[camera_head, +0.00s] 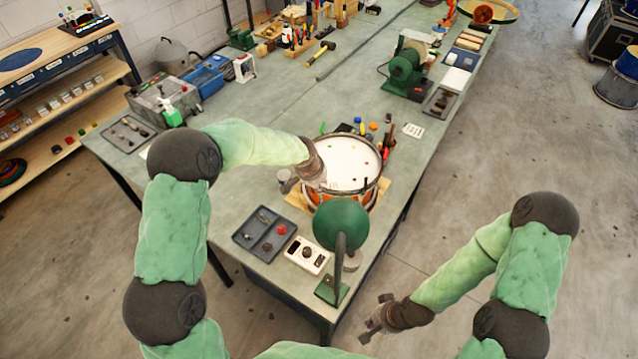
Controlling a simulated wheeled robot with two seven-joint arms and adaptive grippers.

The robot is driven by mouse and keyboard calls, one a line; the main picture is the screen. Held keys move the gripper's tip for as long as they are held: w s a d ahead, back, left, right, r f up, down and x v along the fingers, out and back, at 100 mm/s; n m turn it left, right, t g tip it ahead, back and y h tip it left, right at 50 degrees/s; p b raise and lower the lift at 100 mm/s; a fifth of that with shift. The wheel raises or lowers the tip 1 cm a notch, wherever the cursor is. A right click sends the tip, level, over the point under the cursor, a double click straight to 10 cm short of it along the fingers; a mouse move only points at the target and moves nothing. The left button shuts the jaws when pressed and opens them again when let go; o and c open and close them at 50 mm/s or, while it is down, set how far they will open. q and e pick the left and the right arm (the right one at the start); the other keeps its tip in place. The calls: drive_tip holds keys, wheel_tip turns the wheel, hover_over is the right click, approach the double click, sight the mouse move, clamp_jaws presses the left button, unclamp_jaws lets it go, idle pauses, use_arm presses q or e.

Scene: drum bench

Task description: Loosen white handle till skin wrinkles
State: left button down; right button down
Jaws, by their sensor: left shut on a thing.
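A drum (376,183) with a white skin (350,152), a metal rim and an orange shell stands on a wooden base on the bench. My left gripper (320,182) reaches over the drum's left front edge and is shut at the rim. The white handle is too small and too covered by the gripper to make out clearly. A few small coloured dots and faint lines show on the skin; I cannot tell whether they are wrinkles. My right gripper (372,322) is open and empty, off the bench's front right side above the floor.
A green lamp-like head (341,222) on a stand rises just in front of the drum. A dark tray (265,232) and a white control box (307,255) lie front left. A green grinder (405,70) stands behind. The bench's middle is mostly clear.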

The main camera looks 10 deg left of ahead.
use_arm(q)
drive_tip(key=c, duration=1.1)
unclamp_jaws()
drive_tip(key=shift+c, duration=0.2)
drive_tip(key=v, duration=1.2)
